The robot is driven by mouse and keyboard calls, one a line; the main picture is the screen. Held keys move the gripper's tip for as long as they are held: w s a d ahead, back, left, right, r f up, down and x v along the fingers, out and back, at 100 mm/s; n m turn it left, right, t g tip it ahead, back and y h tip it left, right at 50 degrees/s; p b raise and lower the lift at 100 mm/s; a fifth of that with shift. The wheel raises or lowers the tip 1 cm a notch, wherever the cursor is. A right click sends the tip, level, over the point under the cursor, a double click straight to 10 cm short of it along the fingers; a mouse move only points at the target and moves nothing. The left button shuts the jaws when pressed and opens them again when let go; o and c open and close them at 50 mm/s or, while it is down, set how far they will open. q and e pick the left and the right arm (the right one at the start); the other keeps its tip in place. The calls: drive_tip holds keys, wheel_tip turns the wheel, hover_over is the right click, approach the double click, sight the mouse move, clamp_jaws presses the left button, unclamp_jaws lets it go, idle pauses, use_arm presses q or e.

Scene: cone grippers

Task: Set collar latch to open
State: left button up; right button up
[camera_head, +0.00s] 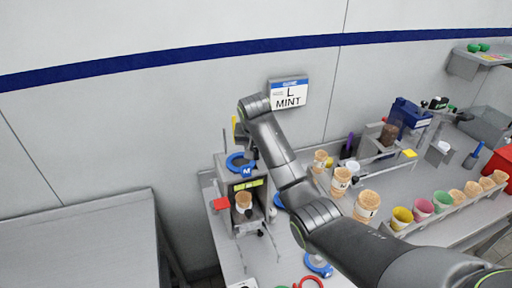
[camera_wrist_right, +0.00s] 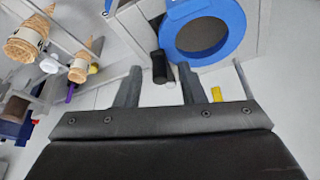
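The blue collar (camera_head: 240,162) with an M tag sits on top of the grey dispenser (camera_head: 222,172) in the head view. In the right wrist view the blue collar ring (camera_wrist_right: 232,22) is large at the top. A short black-and-white knob (camera_wrist_right: 159,67) beside the ring may be the collar latch; its setting cannot be told. My right gripper (camera_wrist_right: 158,82) is open, its two dark fingers on either side of the knob, with a visible gap at least on the left. In the head view my right arm largely hides this gripper. My left gripper is not in view.
A red tab (camera_head: 221,203) and a cone (camera_head: 243,200) are at the dispenser's front. Several cones and coloured cups stand on the bench at right. A sign reading L MINT (camera_head: 289,93) hangs on the wall behind my arm. An empty grey table (camera_head: 80,240) is at left.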

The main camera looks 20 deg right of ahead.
drive_tip(key=shift+s, duration=0.1)
drive_tip(key=c, duration=0.3)
clamp_jaws()
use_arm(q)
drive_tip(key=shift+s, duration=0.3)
use_arm(e)
drive_tip(key=shift+d, duration=0.1)
drive_tip(key=d+n, duration=0.1)
drive_tip(key=n+y, duration=0.1)
drive_tip(key=n, duration=0.1)
drive_tip(key=shift+d, duration=0.35)
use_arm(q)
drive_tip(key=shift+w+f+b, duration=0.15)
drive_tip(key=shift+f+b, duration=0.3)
use_arm(e)
drive_tip(key=shift+w+d+n+g+y, duration=0.2)
drive_tip(key=shift+w+d+n+y, duration=0.4)
drive_tip(key=shift+n, duration=1.2)
drive_tip(key=shift+w+d+n+g+y, duration=0.3)
drive_tip(key=shift+d+n+y, duration=0.45)
drive_tip(key=shift+n, duration=1.05)
drive_tip(key=shift+w+d+n+g+y, duration=0.1)
drive_tip(key=shift+w+d+n+y, duration=0.55)
drive_tip(key=shift+n, duration=1.15)
